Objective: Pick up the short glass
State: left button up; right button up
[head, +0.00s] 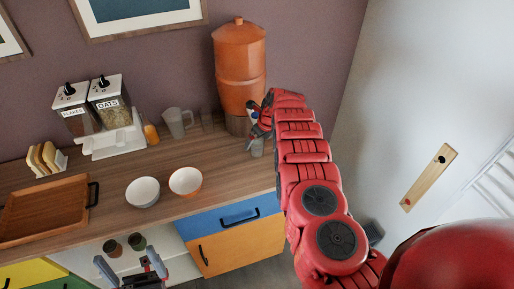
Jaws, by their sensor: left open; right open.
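A small clear glass (257,148), which looks like the short glass, stands on the wooden counter at the foot of the orange dispenser. Its upper part is hidden behind my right gripper (258,125). My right gripper is open and very close to the glass, just above it in the picture; I cannot tell whether they touch. A taller clear glass (207,121) stands to the left of the dispenser. My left gripper (130,267) is open and empty at the bottom, in front of the open shelf.
The orange dispenser (239,62) stands behind my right gripper. A clear jug (177,123), two bowls (143,192) (186,181), a cereal dispenser (112,140), toast in a rack (45,157) and a wooden tray (45,212) occupy the counter (225,170). The counter's front right is clear.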

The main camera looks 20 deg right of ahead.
grip_shut()
dwell(0.5)
jog(key=shift+w+r, duration=0.1)
jog(key=shift+r, duration=0.05)
